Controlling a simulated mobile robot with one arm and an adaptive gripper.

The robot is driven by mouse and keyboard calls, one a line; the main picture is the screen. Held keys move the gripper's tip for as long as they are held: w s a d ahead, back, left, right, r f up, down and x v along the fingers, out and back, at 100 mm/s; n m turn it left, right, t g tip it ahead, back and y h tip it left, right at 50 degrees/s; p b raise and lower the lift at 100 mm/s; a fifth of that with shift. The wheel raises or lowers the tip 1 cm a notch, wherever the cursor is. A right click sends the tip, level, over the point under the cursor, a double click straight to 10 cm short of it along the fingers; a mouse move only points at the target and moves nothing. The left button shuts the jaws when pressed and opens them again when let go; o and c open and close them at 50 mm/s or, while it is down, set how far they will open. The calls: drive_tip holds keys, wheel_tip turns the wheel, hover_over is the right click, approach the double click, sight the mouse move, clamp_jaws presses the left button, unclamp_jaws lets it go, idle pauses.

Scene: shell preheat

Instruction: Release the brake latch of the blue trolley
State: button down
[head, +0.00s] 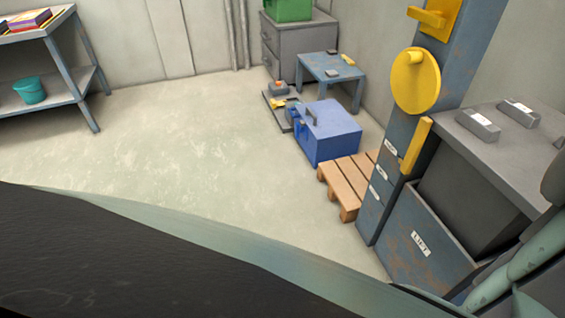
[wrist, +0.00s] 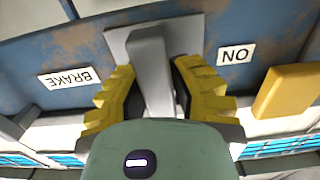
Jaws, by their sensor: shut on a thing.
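In the wrist view, a grey lever (wrist: 149,55), which looks like the brake latch, stands out from a light grey plate (wrist: 118,40). The plate is on a worn, rusty blue panel (wrist: 60,48), apparently part of the blue trolley. My gripper (wrist: 155,80) has its yellow fingers shut on the lever, one on each side. A BRAKE label (wrist: 65,79) is left of the lever and a second label (wrist: 236,54) is right of it; both appear upside down. My gripper and the latch cannot be made out in the head view.
A yellow block (wrist: 287,90) sits right of my gripper in the wrist view. In the head view, a blue post (head: 378,190) with a yellow disc (head: 416,81) stands at right, near a wooden pallet (head: 346,186) and blue box (head: 333,142). The left floor is open.

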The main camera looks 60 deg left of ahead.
drive_tip(key=shift+f, duration=0.25)
drive_tip(key=c, duration=1.2)
unclamp_jaws()
drive_tip(key=o, duration=0.4)
drive_tip(key=shift+r, duration=0.2)
drive_tip(key=v, duration=1.2)
drive_tip(key=shift+r, duration=0.15)
